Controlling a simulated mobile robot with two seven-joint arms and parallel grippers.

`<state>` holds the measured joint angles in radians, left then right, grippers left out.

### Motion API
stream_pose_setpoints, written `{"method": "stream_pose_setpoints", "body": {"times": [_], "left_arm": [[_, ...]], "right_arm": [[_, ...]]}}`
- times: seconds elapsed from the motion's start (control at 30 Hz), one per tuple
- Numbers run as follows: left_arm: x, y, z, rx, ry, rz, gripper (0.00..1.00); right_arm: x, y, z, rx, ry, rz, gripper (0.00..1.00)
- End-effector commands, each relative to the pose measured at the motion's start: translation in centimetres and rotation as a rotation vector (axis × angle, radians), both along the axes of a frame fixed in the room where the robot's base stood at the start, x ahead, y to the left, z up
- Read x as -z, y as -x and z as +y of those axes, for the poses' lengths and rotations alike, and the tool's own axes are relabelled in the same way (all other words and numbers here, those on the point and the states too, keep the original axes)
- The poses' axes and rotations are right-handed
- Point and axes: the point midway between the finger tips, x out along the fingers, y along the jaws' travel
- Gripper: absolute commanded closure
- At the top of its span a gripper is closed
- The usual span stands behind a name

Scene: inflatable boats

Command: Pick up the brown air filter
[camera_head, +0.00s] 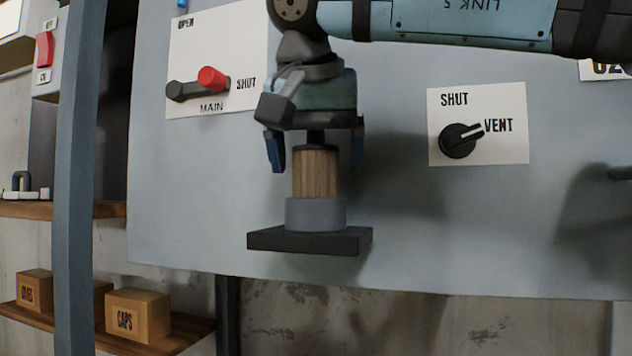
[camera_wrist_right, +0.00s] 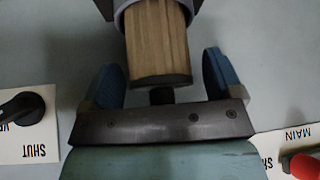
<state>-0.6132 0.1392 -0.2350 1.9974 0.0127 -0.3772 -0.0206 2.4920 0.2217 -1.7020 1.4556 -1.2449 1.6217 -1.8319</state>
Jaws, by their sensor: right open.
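The brown air filter (camera_head: 316,176) is an upright, wood-grained cylinder with a dark knob on top. Its lower end sits in a grey ring (camera_head: 315,214) on a dark bracket (camera_head: 310,240) at the panel. My right gripper (camera_head: 316,166) points down over it, open, with one blue finger on each side. In the right wrist view the filter (camera_wrist_right: 157,45) stands between the blue fingers (camera_wrist_right: 160,68), with a visible gap on each side. The knob is close to the gripper's palm; I cannot tell whether they touch. My left gripper is not in view.
A MAIN lever with a red end (camera_head: 212,79) is on the panel left of the gripper. A black VENT knob (camera_head: 459,141) is to the right. A blue-grey post (camera_head: 78,200) and a shelf with a CAPS box (camera_head: 138,315) are further left.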

Motion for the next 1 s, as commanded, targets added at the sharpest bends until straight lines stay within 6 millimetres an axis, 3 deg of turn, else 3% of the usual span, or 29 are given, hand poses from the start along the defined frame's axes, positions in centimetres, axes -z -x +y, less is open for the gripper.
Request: {"method": "stream_pose_setpoints", "body": {"times": [0.07, 0.3, 0.77, 1.0], "left_arm": [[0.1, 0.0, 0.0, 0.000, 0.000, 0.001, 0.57], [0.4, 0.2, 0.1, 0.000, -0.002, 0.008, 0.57], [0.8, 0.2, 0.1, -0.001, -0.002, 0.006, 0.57], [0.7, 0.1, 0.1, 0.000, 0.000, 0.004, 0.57]], "right_arm": [[0.0, 0.0, 0.0, 0.000, 0.000, 0.000, 0.14], [0.0, 0.0, 0.0, 0.000, 0.000, 0.000, 0.67], [-0.6, 0.4, 0.2, -0.001, 0.001, -0.001, 0.69], [-4.0, 0.4, 0.2, 0.001, -0.002, -0.001, 0.69]]}}
